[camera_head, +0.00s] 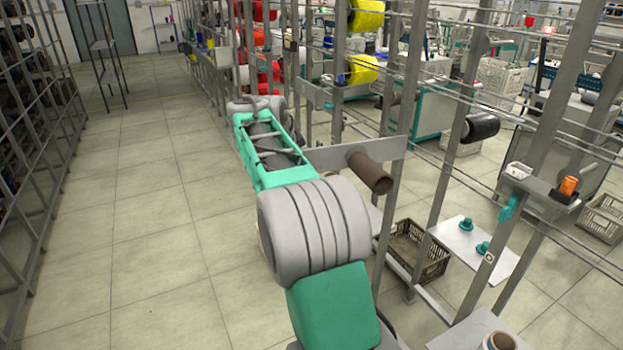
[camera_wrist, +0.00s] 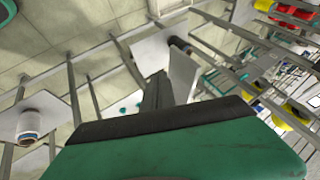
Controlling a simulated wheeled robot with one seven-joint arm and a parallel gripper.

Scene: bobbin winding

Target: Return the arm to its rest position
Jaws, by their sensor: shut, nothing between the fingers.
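My arm (camera_head: 315,225) stretches from the bottom middle of the head view up along the left side of the machine frame, with green and grey links. My gripper does not show clearly in the head view. In the wrist view my gripper (camera_wrist: 168,82) appears beyond the green housing, its fingers together with nothing held. A brown tube (camera_head: 370,172) sticks out from a metal bracket just right of my arm. A white bobbin (camera_wrist: 28,125) stands on a plate at the left of the wrist view.
A metal machine frame (camera_head: 455,150) with posts and rods runs along the right. A brown crate (camera_head: 430,262) sits low inside it, beside a white plate (camera_head: 500,250) with green pegs. Yellow spools (camera_head: 364,22) hang farther back. The tiled aisle (camera_head: 140,220) at left is clear, up to a dark rack (camera_head: 30,140).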

